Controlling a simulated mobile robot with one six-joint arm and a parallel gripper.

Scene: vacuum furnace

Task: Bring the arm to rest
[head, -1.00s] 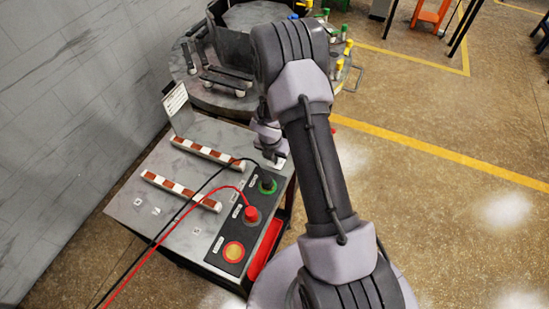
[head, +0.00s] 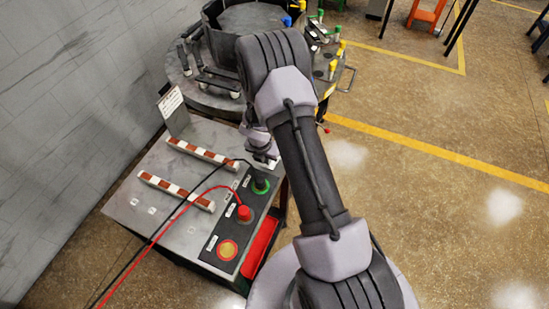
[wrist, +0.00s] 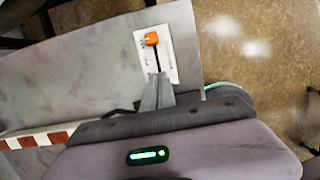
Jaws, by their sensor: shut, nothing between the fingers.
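My gripper (wrist: 157,98) is shut and empty in the wrist view, its grey fingers pointing toward a white plate with an orange-handled lever (wrist: 152,40) on the grey table top. I cannot tell whether the fingertips touch the plate. In the head view my arm reaches up and over to the table's right edge. There the gripper (head: 264,160) is small and partly hidden, close to the green plug.
The grey table (head: 150,215) carries red-and-white striped bars (head: 177,191), a green plug (head: 261,183), a red plug (head: 244,212) with a cable, and an orange button (head: 227,250). A round furnace base (head: 205,95) stands behind. Open floor lies right.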

